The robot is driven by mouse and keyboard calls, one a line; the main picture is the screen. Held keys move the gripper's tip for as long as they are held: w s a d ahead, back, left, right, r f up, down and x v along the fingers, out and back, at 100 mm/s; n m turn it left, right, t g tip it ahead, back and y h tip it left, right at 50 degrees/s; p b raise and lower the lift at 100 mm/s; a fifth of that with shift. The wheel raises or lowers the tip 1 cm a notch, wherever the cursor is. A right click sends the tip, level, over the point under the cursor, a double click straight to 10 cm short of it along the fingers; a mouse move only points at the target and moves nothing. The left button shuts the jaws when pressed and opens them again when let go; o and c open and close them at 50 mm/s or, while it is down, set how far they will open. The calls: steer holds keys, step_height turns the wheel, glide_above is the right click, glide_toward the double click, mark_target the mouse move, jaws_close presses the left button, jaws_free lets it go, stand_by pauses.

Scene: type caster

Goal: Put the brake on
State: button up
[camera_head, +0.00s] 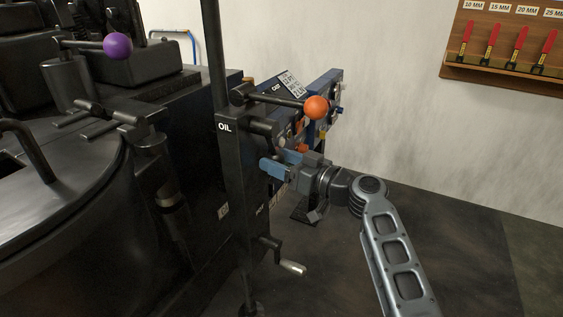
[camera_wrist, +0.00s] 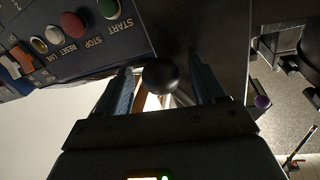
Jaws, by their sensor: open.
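No control that I can read is labelled as the brake. A black ball knob (camera_wrist: 161,77) sits between the fingers of my gripper (camera_wrist: 164,88) in the wrist view, with gaps at its sides. My gripper also shows in the head view (camera_head: 278,166), with blue fingers, open, beside the dark machine post marked OIL (camera_head: 228,160). In that view the black knob is not clear, probably hidden by the post or fingers. A lever with an orange ball (camera_head: 316,107) sticks out above my gripper.
A control panel with START and STOP buttons (camera_wrist: 73,25) lies near the fingers. A lever with a purple ball (camera_head: 117,46) stands at upper left. A crank with a pale handle (camera_head: 291,267) is below my gripper. Open floor (camera_head: 480,260) lies to the right.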

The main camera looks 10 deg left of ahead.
steer(key=shift+c, duration=0.3)
jaws_close()
stand_by(0.3)
